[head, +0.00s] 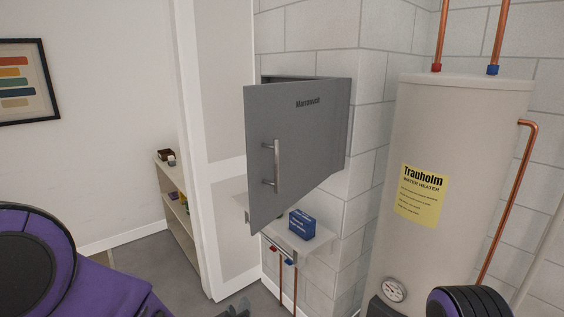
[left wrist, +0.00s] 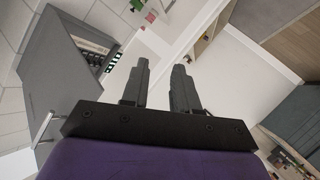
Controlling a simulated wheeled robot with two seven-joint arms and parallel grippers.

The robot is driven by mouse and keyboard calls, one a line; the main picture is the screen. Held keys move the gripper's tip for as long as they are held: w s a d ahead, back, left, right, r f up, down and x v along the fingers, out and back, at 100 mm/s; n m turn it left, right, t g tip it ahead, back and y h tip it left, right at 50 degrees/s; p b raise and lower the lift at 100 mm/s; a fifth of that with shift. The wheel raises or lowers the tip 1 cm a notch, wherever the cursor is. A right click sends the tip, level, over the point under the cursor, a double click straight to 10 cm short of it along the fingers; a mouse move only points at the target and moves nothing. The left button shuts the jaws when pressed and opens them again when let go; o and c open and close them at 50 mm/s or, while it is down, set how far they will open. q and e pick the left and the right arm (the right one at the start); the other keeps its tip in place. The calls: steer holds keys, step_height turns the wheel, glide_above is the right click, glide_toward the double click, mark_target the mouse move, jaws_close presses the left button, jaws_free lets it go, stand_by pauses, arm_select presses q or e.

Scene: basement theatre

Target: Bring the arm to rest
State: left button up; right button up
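My left arm comes in from the lower left of the head view, in purple and black. Its gripper is mostly cut off at the bottom edge; a dark tip (head: 236,312) shows there. In the left wrist view the two dark fingers of my left gripper (left wrist: 161,68) stand apart with nothing between them, so it is open and empty. The grey door (head: 300,140) of a wall box stands open in the head view. It shows tilted in the left wrist view (left wrist: 45,75), apart from the fingers. My right gripper is out of the frame.
A water heater (head: 440,240) stands at the right with copper pipes. A blue box (head: 302,224) sits on a small shelf (head: 318,243) under the door. A low bookshelf (head: 180,218) is behind the white doorway. Part of my right arm shows bottom right.

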arm_select(q)
steer(key=s+a+f+g+b, duration=0.1)
steer(key=s+a+f+g, duration=0.2)
steer(key=f, duration=0.4)
steer(key=s+a+f+g+b, duration=0.1)
steer(key=s+a+f, duration=0.25)
steer(key=f, duration=0.45)
steer(key=s+a+f+g+y+b, duration=0.1)
steer(key=s+a+f+g, duration=0.1)
steer(key=s+a+f, duration=0.2)
steer(key=s+a+f+g+y+b, duration=0.1)
steer(key=s+a+f+g+b, duration=0.1)
steer(key=s+a+f, duration=0.3)
steer(key=s+a+f+g+b, duration=0.1)
steer(key=s+a+f+g, duration=0.2)
steer(key=s+f, duration=0.8)
steer(key=s+a, duration=0.2)
steer(key=s, duration=0.1)
steer(key=shift+s+y, duration=0.2)
steer(key=shift+y, duration=0.2)
steer(key=shift+f, duration=0.1)
steer(key=shift+w, duration=0.1)
